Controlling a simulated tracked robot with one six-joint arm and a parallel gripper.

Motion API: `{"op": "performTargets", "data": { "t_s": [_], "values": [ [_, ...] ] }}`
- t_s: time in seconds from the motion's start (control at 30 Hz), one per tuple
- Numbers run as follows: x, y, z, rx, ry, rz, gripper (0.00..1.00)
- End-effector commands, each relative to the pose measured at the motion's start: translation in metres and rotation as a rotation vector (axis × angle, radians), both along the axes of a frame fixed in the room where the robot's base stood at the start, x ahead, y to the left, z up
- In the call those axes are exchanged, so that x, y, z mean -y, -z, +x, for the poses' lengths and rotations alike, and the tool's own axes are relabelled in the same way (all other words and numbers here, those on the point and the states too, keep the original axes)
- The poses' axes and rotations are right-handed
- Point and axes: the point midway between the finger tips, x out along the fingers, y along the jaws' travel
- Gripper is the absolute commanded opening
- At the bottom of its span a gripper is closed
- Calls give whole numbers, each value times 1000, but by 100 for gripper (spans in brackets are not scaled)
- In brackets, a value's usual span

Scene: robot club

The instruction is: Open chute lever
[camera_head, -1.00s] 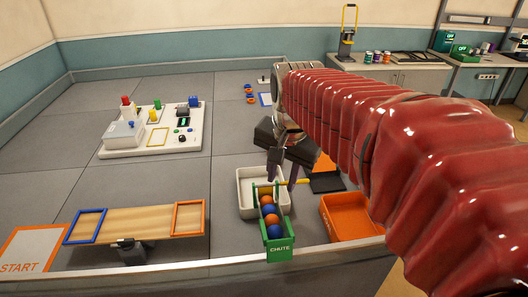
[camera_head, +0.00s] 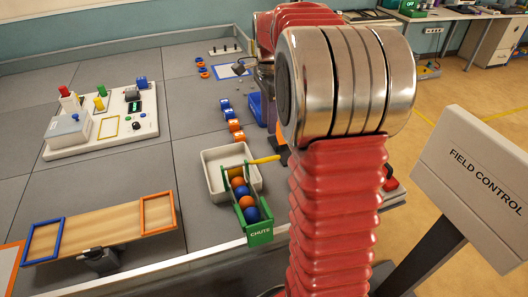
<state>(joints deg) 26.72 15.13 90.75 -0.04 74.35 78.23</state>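The green chute (camera_head: 260,238) stands at the near edge of the grey field and holds a row of orange and blue balls (camera_head: 244,201). Its lever has a yellow handle (camera_head: 265,160) that sticks out to the right across the chute's upper end, nearly level. Nothing touches the handle. My red, ribbed arm rises to the right of the chute and bends away toward the back. My gripper's fingers cannot be made out behind the arm's large metal joint.
A white bin (camera_head: 212,180) sits behind the chute. Several blue and orange cubes (camera_head: 232,125) lie beyond it. A plank with orange and blue frames (camera_head: 105,230) is left; a white board (camera_head: 90,145) is farther back. A FIELD CONTROL panel (camera_head: 475,170) stands right.

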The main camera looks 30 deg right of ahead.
Motion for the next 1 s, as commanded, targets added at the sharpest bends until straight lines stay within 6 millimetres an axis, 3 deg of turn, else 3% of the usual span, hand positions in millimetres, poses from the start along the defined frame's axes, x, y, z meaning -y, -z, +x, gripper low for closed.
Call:
{"op": "performTargets", "data": {
  "t_s": [0.27, 0.47, 1.0],
  "values": [
    [-4, 1, 2, 0, -9, 0, 31],
    [-4, 13, 2, -1, -11, 0, 31],
    [-5, 93, 2, -2, -13, 1, 31]
  ]
}}
